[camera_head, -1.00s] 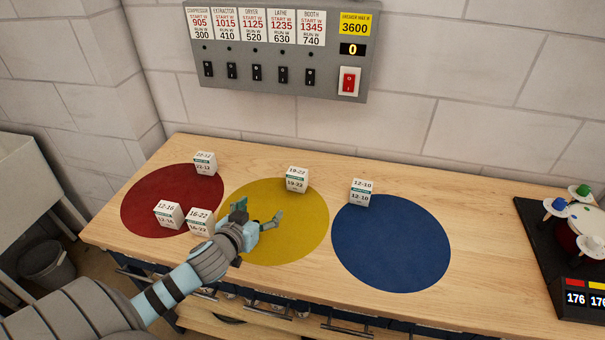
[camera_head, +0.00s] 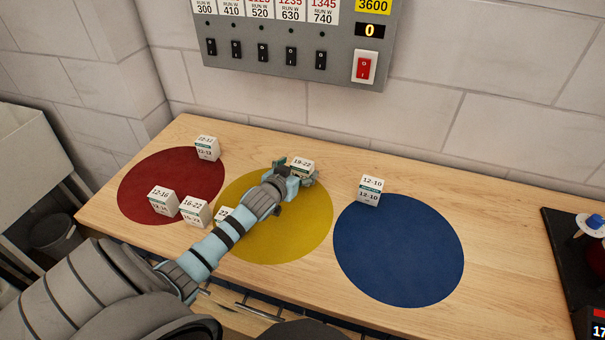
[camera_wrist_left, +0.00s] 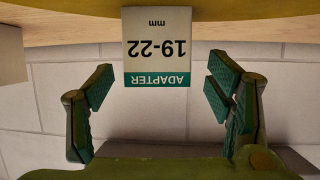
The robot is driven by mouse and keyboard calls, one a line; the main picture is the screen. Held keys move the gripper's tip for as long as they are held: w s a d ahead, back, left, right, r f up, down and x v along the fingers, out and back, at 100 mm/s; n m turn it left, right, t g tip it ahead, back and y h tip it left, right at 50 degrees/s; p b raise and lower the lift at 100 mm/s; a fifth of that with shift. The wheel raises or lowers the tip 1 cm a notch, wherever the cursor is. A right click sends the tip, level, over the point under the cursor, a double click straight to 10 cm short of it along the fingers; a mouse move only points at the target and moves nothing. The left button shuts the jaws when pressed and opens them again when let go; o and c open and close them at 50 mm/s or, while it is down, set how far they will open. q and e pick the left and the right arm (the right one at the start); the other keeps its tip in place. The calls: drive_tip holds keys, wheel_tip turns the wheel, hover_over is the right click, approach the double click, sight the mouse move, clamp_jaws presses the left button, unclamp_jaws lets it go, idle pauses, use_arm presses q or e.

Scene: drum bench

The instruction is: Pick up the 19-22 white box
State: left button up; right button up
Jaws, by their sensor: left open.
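The white 19-22 box (camera_head: 304,164) stands at the back edge of the yellow circle in the head view, its front partly hidden by my left gripper (camera_head: 296,173). In the left wrist view the white box (camera_wrist_left: 157,62) appears upside down, with "19-22 mm" and a green "ADAPTER" band. My left gripper (camera_wrist_left: 160,90) is open there, its green-padded fingers apart on either side of the box's label face. I see no finger contact with the box. My right gripper is not in view.
White boxes (camera_head: 207,148), (camera_head: 163,201) and (camera_head: 195,211) stand on or beside the red circle (camera_head: 150,178). Another box (camera_head: 223,214) is partly behind my left arm. One more (camera_head: 369,191) stands at the blue circle (camera_head: 400,255). A switch panel (camera_head: 290,40) is on the wall.

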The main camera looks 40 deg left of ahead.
sight(299, 170)
use_arm(q)
drive_tip(key=x, duration=0.3)
drive_tip(key=shift+w+d+f+b, duration=0.1)
drive_tip(key=shift+w+d+b, duration=0.15)
drive_tip(key=shift+b, duration=0.1)
drive_tip(key=shift+s+a, duration=0.1)
drive_tip(key=shift+s, duration=0.1)
drive_tip(key=shift+c, duration=0.8)
drive_tip(key=c, duration=1.1)
